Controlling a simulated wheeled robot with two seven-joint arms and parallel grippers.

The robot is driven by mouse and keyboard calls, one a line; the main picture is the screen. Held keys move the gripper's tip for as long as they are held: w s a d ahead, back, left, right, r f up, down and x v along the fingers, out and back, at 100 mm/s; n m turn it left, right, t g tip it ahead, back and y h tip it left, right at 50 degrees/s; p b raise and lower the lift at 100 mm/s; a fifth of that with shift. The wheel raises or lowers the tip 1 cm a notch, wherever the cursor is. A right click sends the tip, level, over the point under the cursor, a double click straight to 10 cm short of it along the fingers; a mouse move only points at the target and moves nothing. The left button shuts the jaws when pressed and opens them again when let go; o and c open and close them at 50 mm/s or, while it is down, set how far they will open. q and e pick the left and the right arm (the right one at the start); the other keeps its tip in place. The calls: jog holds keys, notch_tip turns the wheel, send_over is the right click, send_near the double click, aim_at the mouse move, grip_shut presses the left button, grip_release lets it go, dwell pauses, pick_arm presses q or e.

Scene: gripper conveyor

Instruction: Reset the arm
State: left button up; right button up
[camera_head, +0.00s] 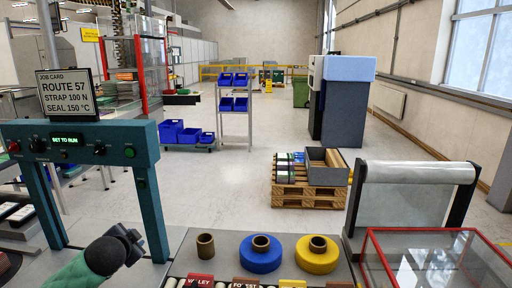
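One of my arms, green with a dark gripper (132,243), comes in from the lower left edge; it is my left one. The gripper is above the grey bench, in front of the teal machine's right post and left of the brown roll. Its fingers are small and dark, so I cannot tell whether they are open or shut. No held object shows. My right gripper is not in view.
A teal machine frame (90,131) with a job card (68,95) stands at left. A brown roll (205,245), blue roll (260,258) and yellow roll (317,262) sit on the bench. A red-edged clear box (440,232) is at right.

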pick_arm(q)
jog(key=s+d+f+n+g+h, duration=0.1)
jog(key=s+d+f+g, duration=0.1)
jog(key=s+d+f, duration=0.5)
jog(key=s+d+f+n+g+h, duration=0.1)
jog(key=s+d+f+n+g, duration=0.15)
jog(key=s+f, duration=0.7)
jog(key=s+d+f+n+g, duration=0.25)
jog(key=s+f, duration=0.25)
jog(key=s, duration=0.6)
jog(key=s+d+f+n+g, duration=0.1)
jog(key=s+d+f, duration=0.2)
jog(key=s+f, duration=0.5)
notch_tip(320, 180, down, 20)
jog(key=d+g, duration=0.1)
jog(key=d, duration=0.1)
jog(key=s+f, duration=0.4)
jog(key=f, duration=0.7)
jog(key=s+f+g, duration=0.1)
jog(key=s+f, duration=0.2)
jog(key=f, duration=0.9)
jog(key=shift+s+d+m+h, duration=0.2)
jog(key=shift+s+m+h, duration=0.1)
jog(key=shift+s, duration=0.1)
